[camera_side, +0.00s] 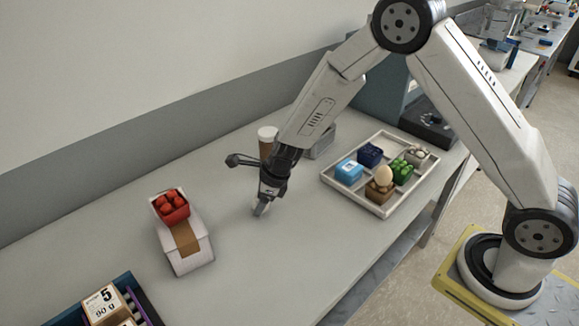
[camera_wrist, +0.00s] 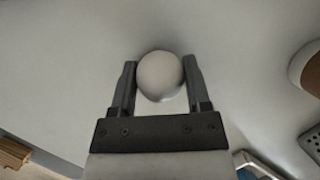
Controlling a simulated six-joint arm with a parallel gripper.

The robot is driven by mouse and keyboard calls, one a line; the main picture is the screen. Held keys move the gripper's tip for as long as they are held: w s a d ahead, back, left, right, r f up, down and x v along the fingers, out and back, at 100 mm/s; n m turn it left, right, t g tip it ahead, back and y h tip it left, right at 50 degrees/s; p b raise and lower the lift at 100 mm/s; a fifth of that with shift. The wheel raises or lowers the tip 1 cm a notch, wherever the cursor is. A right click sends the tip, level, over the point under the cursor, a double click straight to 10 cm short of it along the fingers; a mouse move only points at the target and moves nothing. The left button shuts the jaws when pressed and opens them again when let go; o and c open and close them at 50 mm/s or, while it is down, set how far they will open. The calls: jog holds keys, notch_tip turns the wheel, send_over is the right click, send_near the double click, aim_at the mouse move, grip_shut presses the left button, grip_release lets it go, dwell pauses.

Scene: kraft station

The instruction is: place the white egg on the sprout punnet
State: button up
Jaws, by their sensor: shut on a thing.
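The white egg (camera_wrist: 160,76) is between the two fingers of my gripper (camera_wrist: 160,72) in the wrist view, and the gripper is shut on it. In the side view my gripper (camera_side: 262,203) points down low over the bare bench, left of the tray. The egg shows there only as a small pale shape (camera_side: 260,210) at the fingertips; I cannot tell if it touches the bench. A punnet with green contents (camera_side: 402,171), which looks like the sprout punnet, stands upright in the tray's right part. Nothing shows on top of it.
The pale compartment tray (camera_side: 336,184) also holds blue, dark blue and mushroom-like punnets, and a brown punnet bearing a beige egg (camera_side: 383,175). A cup (camera_side: 267,142) stands behind my gripper. A red-filled punnet (camera_side: 172,206) sits on a white box at left. Bench between is clear.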

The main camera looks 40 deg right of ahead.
jog(key=shift+r, duration=0.5)
jog(key=s+d+r, duration=0.2)
jog(key=s+r, duration=0.9)
jog(key=s, duration=0.2)
jog(key=shift+s+d+r, duration=0.25)
jog(key=shift+s+r, duration=0.15)
